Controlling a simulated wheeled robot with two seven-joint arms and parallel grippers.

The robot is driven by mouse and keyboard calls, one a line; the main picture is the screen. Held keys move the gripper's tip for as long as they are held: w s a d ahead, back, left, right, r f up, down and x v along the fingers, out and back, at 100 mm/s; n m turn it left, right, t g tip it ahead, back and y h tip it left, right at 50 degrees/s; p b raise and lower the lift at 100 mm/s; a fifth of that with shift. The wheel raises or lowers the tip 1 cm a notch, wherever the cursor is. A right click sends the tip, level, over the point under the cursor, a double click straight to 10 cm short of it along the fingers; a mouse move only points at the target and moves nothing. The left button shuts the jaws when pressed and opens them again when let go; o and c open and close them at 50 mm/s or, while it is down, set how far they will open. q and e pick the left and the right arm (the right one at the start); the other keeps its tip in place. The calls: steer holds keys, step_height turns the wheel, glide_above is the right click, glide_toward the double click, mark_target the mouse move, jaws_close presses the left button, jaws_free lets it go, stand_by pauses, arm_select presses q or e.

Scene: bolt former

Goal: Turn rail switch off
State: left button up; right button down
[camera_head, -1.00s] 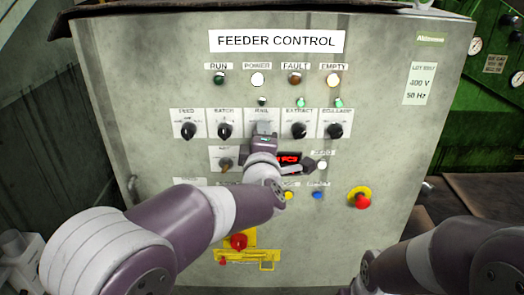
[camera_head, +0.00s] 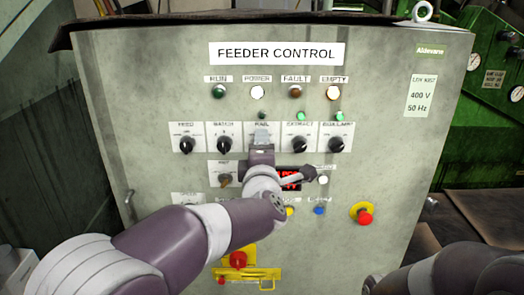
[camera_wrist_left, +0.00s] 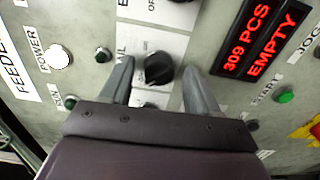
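The rail switch is a black rotary knob (camera_wrist_left: 158,68) on a white plate in the left wrist view. Its label is partly cut off by a finger. My left gripper (camera_wrist_left: 157,85) is open, with one finger on each side of the knob. Small gaps show between fingers and knob, so I see no grip. In the head view the left gripper (camera_head: 261,138) covers the knob below the RAIL label (camera_head: 262,121). The small lamp (camera_head: 262,115) above that label looks dark. My right gripper is out of view; only part of the right arm shows at bottom right.
The feeder control panel (camera_head: 385,150) has neighbouring batch (camera_head: 223,144) and extract (camera_head: 299,145) knobs close on both sides. A red display (camera_wrist_left: 262,38) reads 309 PCS EMPTY. A red emergency button (camera_head: 365,218) and a yellow-mounted red switch (camera_head: 238,260) sit lower.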

arm_select(q)
steer(key=s, duration=1.2)
steer(key=shift+s, duration=0.35)
